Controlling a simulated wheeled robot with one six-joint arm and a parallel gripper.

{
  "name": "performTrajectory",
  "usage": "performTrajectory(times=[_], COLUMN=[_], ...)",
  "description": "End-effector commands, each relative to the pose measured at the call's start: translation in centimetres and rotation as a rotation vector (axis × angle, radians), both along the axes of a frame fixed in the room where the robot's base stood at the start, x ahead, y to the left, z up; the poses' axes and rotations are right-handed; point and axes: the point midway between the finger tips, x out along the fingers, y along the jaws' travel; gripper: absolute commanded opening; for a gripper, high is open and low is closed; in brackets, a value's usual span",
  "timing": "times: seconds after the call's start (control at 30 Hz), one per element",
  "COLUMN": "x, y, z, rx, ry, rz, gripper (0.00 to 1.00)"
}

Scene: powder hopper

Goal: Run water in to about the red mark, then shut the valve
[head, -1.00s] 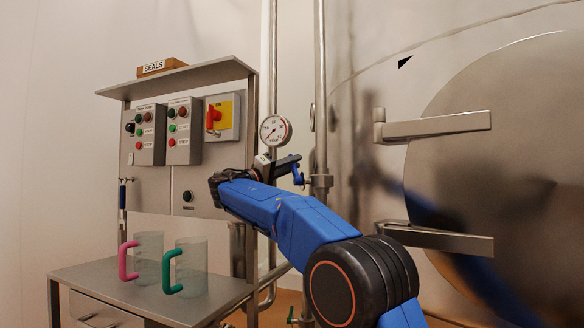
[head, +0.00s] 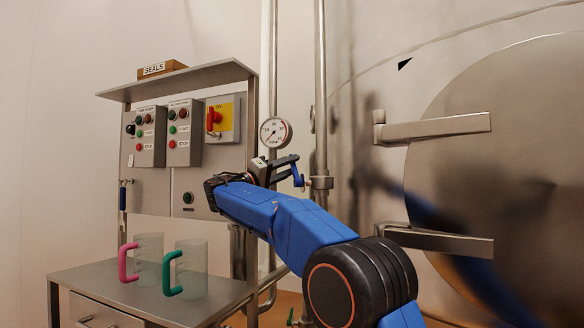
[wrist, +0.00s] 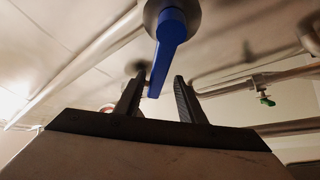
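A blue valve lever (head: 297,177) sits on the upright pipe right of the control panel, beside my gripper's fingertips (head: 293,166). In the wrist view the blue lever (wrist: 170,40) hangs from a round hub, and its free end reaches down between my two dark fingers (wrist: 158,80). The fingers are apart, with gaps showing on both sides of the lever, so they do not grip it. A round dial gauge (head: 275,131) is above my gripper. Its needle and any red mark are too small to read.
A control panel (head: 172,185) with push buttons and a red switch (head: 213,118) stands left. Two clear jugs, with pink (head: 124,263) and green (head: 170,273) handles, stand on the bench. A large round steel door (head: 500,180) with latch arms (head: 440,127) is right.

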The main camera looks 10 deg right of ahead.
Motion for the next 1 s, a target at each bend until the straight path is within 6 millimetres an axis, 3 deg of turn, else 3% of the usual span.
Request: performTrajectory(times=[0.63,0.8,1.0], x=[-4.9,-5.8,-6.3], y=[10.8,12.8,13.7], z=[-4.2,-4.9,-5.3], rx=[-0.002,0.000,0.001], ry=[0.002,0.001,0.001], rz=[0.004,0.003,0.001], gripper=[0.36,0.36,0.36])
